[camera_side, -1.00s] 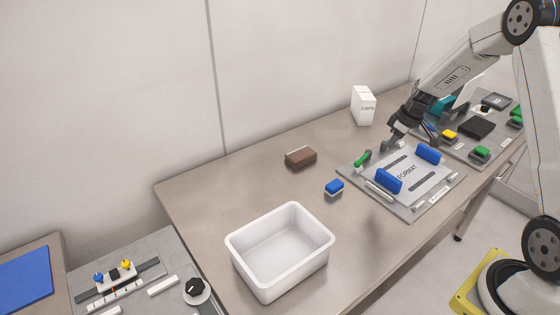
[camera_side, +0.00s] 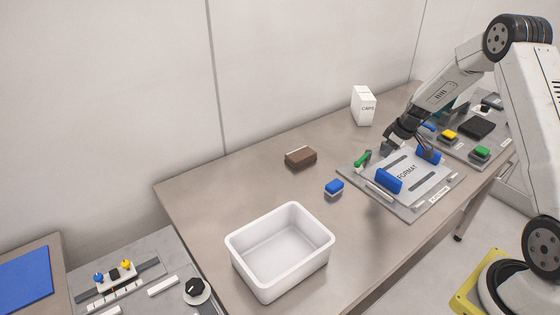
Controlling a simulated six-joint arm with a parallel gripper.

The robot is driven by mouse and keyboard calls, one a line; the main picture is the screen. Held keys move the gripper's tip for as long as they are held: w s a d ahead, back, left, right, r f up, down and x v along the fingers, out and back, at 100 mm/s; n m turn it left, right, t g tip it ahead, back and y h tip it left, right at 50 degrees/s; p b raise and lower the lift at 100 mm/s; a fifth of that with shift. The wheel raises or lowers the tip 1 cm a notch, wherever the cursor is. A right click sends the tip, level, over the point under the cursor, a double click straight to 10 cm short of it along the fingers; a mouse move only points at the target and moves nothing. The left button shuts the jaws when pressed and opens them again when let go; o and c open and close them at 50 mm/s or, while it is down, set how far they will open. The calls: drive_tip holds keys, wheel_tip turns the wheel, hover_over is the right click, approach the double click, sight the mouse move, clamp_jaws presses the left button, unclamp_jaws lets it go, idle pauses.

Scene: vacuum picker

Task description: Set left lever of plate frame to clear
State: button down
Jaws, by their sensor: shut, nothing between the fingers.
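The plate frame (camera_side: 415,209) lies on the table at the right, holding a pale plate (camera_side: 402,183) marked FORMAT with two blue handles. A green-handled lever (camera_side: 362,158) stands at the frame's back left corner, apart from my gripper.
A white bin (camera_side: 316,265), a blue block (camera_side: 334,188) and a brown block (camera_side: 300,157) stand left of the frame. A white box (camera_side: 364,106) stands behind it. A panel with yellow (camera_side: 449,134) and green (camera_side: 481,152) buttons lies to the right.

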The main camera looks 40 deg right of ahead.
sight(362, 161)
drive_tip(key=x, duration=0.5)
drive_tip(key=shift+a+f, duration=0.1)
drive_tip(key=shift+f, duration=0.05)
drive_tip(key=shift+w+a+f, duration=0.1)
drive_tip(key=shift+w+a, duration=0.1)
drive_tip(key=shift+w, duration=0.75)
drive_tip(key=shift+w+a+f, duration=0.1)
drive_tip(key=shift+w, duration=0.4)
drive_tip(key=shift+w+a+f, duration=0.1)
drive_tip(key=shift+w, duration=0.35)
drive_tip(key=shift+w+a, duration=0.45)
drive_tip(key=shift+w, duration=0.25)
drive_tip(key=shift+s, duration=0.15)
